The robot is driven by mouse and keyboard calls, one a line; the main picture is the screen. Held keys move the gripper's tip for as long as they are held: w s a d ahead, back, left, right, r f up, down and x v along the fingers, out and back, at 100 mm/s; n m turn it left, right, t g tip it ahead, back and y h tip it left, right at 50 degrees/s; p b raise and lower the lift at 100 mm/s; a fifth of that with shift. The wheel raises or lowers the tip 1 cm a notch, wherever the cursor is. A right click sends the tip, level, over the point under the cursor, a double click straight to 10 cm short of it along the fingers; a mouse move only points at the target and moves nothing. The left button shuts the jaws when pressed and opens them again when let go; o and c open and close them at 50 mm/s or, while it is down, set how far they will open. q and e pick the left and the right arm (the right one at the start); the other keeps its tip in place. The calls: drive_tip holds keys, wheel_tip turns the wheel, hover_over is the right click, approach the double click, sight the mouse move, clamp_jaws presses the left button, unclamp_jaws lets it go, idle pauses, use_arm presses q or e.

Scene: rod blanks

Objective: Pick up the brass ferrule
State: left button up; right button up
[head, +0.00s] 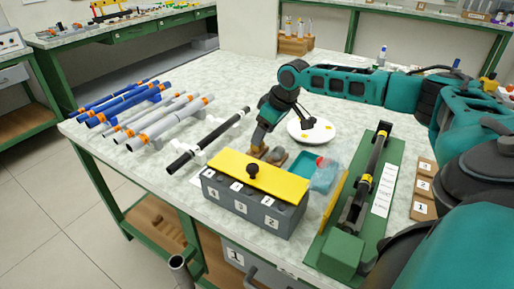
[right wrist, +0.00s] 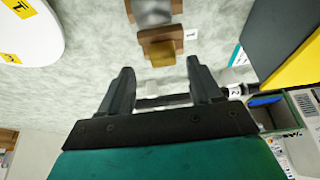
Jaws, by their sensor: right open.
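The brass ferrule (right wrist: 162,52) is a small gold-coloured piece on a brown wooden stand, by a label "1" in the right wrist view. My right gripper (right wrist: 162,82) is open, with its two dark fingers apart. The brass ferrule shows between and just beyond the fingertips, with nothing held. A grey metal piece (right wrist: 152,12) sits on another brown stand beyond it. In the head view my right arm reaches down behind the yellow-topped box, and the ferrule there is too small and covered to tell clearly. My left gripper is not in view.
A grey box with a yellow lid (head: 262,174) stands close in front of my right gripper. A white disc (head: 311,131), a teal tray (head: 301,164) and a green fixture board (head: 342,248) lie to the right. Rods and a black bar (head: 209,142) lie left.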

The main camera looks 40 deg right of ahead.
drive_tip(key=x, duration=0.3)
drive_tip(key=shift+s+a+b, duration=0.1)
drive_tip(key=shift+a+b, duration=0.15)
drive_tip(key=shift+b, duration=0.1)
drive_tip(key=shift+f, duration=0.5)
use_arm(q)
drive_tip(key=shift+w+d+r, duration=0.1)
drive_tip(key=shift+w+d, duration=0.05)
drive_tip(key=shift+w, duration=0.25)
use_arm(e)
drive_tip(key=shift+c, duration=0.5)
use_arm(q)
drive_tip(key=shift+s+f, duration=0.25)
use_arm(e)
drive_tip(key=c, duration=0.8)
drive_tip(key=shift+r, duration=0.1)
